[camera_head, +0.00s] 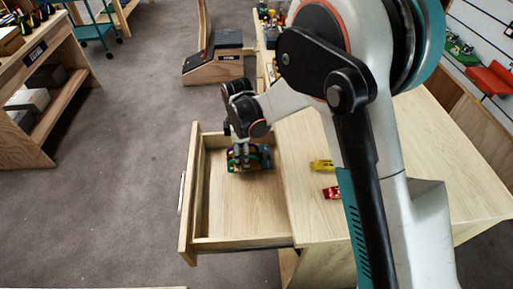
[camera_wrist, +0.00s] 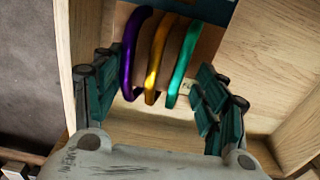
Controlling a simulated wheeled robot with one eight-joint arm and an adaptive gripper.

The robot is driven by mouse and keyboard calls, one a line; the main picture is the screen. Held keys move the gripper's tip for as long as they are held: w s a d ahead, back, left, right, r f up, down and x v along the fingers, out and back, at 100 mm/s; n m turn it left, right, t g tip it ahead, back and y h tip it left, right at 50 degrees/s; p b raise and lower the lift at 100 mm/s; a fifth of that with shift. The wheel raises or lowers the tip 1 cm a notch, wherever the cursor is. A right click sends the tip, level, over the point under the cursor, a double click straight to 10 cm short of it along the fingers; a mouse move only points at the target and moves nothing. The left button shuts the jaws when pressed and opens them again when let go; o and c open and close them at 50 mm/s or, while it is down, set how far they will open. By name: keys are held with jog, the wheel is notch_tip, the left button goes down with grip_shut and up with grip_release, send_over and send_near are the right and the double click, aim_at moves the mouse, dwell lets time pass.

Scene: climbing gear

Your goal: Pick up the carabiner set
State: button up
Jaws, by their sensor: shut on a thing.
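The carabiner set (camera_head: 262,159) shows purple, gold and green carabiners side by side in the wrist view (camera_wrist: 154,62). It is inside the open wooden drawer (camera_head: 243,212), toward its back end in the head view. My gripper (camera_head: 243,154) reaches down into the drawer from above. Its teal fingers stand on either side of the carabiners in the wrist view (camera_wrist: 158,88), shut on the set. The exact contact points are hard to see, and I cannot tell whether the set touches the drawer floor.
The drawer's walls surround my gripper closely. A yellow item (camera_head: 321,166) and a red item (camera_head: 332,192) lie on the wooden counter (camera_head: 440,165) to the right. A wooden shelf unit (camera_head: 40,95) stands at left. Grey floor (camera_head: 110,195) is clear between.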

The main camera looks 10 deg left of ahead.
notch_tip(320, 180, up, 14)
jog(key=p, duration=0.4)
jog(key=shift+a, duration=0.2)
jog(key=shift+f, duration=0.1)
